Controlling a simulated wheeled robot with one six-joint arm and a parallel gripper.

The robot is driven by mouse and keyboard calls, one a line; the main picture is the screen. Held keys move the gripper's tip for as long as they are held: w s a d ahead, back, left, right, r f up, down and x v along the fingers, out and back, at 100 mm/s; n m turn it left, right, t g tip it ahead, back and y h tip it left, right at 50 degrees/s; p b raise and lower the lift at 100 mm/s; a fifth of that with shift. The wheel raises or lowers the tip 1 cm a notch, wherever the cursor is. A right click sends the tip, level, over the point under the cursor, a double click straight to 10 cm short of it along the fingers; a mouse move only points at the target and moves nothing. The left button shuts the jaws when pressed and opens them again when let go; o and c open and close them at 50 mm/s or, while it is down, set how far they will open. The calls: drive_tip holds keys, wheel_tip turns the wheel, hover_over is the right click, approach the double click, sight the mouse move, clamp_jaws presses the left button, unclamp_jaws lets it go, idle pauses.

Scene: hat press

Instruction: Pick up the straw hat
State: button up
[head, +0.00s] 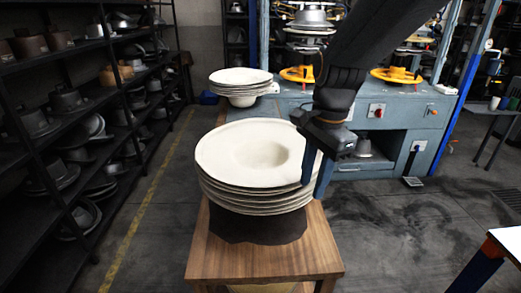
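The straw hat (222,152) is cream-white, with a wide round brim and a sunken crown. It lies on top of a stack of similar hats, crown side down. My gripper (313,190) points down at the right edge of the stack. Its two fingers are apart, one overlapping the brim's right edge in the head view and the other just outside it. I cannot tell whether either finger touches the brim. The fingers hide a small part of the right rim.
The stack rests on a dark base on a wooden table (225,262). Another stack of pale hats (240,78) stands behind, beside a blue-grey press bench (400,120). Black shelves (95,150) with hat forms line the left. A table corner (505,240) juts in at lower right. Floor (400,240) right of the table is clear.

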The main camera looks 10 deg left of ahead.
sight(265, 186)
drive_tip(key=a+r+m, duration=0.1)
drive_tip(key=a+r, duration=0.1)
drive_tip(key=a, duration=0.1)
drive_tip(key=a+r+m+p, duration=0.1)
drive_tip(key=a+r+m, duration=0.1)
drive_tip(key=a, duration=0.1)
drive_tip(key=a+r+m, duration=0.1)
drive_tip(key=a+r, duration=0.1)
drive_tip(key=a, duration=0.2)
drive_tip(key=shift+r+m+y+p, duration=0.15)
drive_tip(key=shift+m+y+p, duration=0.15)
drive_tip(key=shift+m+p, duration=0.1)
drive_tip(key=shift+a+f, duration=0.2)
drive_tip(key=shift+f, duration=0.1)
drive_tip(key=shift+a+f+p, duration=0.2)
drive_tip(key=shift+f+p, duration=0.85)
drive_tip(key=shift+f, duration=2.5)
clamp_jaws()
